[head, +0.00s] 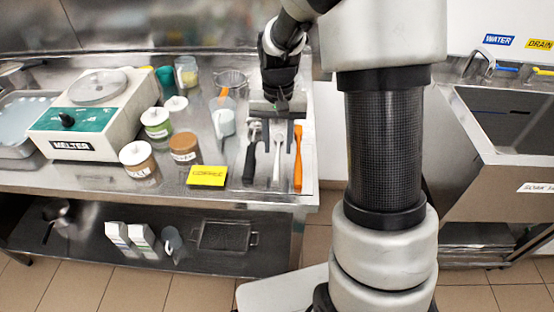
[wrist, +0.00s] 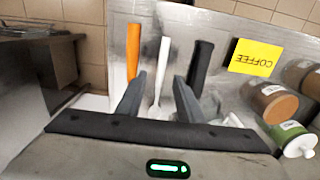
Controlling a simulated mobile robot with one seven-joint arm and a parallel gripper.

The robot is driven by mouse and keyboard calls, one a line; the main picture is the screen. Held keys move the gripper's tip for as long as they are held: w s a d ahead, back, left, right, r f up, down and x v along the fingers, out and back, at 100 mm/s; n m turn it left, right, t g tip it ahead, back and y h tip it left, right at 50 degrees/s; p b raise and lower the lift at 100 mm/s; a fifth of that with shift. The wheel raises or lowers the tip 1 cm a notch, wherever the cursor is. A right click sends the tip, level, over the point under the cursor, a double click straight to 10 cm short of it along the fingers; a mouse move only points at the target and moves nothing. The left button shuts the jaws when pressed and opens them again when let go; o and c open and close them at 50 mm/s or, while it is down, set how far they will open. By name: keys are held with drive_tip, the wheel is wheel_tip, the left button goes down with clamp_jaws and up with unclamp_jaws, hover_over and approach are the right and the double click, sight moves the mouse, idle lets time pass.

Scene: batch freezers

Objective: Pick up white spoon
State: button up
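The white spoon (head: 277,165) lies on the steel counter near its front right corner, its handle toward the front edge. In the wrist view the white spoon (wrist: 163,62) shows between my two fingers, with an orange-handled utensil (wrist: 133,50) on the left and a black-handled utensil (wrist: 201,62) on the right. My gripper (head: 274,144) is open and points down over the spoon. It also shows in the wrist view (wrist: 159,84), with a gap on both sides of the spoon. I cannot tell how far the fingertips are above the counter.
A yellow COFFEE label (head: 207,176) and lidded jars (head: 184,148) stand left of the utensils. The melter (head: 95,115) is farther left. The counter (head: 250,198) ends just past the orange-handled utensil.

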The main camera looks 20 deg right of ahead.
sight(277, 165)
drive_tip(key=f, duration=0.5)
drive_tip(key=shift+s+a, duration=0.3)
drive_tip(key=shift+s, duration=0.1)
drive_tip(key=shift+f, duration=0.35)
clamp_jaws()
